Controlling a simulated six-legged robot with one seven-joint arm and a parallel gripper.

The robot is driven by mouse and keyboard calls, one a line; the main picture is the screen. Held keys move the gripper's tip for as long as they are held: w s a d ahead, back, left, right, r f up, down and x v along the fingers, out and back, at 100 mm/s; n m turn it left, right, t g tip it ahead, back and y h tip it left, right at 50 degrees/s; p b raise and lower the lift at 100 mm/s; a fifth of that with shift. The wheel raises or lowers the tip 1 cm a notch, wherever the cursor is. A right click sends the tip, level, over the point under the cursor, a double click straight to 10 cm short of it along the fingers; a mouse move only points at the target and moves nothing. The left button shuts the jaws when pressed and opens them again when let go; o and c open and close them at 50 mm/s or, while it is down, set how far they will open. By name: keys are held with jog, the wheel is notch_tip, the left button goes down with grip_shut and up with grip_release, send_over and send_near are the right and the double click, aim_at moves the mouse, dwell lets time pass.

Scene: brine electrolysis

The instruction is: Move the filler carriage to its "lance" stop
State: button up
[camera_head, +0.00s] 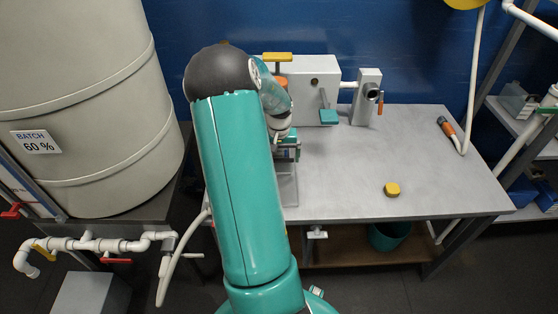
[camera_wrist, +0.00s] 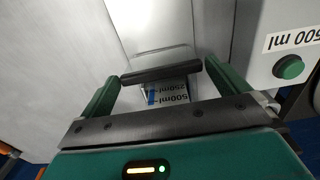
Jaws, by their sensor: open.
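My gripper (camera_wrist: 162,78) is open in the wrist view, with a green finger on each side. Between the fingers lies a label plate (camera_wrist: 172,92) marked 500ml and 250ml, upside down; a dark bar (camera_wrist: 160,72) crosses just beyond it. I cannot tell whether the fingers touch anything. In the head view my arm hides most of the gripper, which is low beside the white filler machine (camera_head: 316,85) at the table's back left. I cannot single out the filler carriage or its "lance" stop. A green button (camera_wrist: 289,67) beside a 500 ml label shows at the right.
A grey block with a spout and orange lever (camera_head: 367,97) stands right of the machine. A yellow puck (camera_head: 391,189) lies on the grey table (camera_head: 430,150), whose right half is mostly clear. A hose nozzle (camera_head: 446,127) is at the right, a large tank (camera_head: 85,110) at the left.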

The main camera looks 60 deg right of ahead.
notch_tip(320, 180, up, 11)
dwell(0.3)
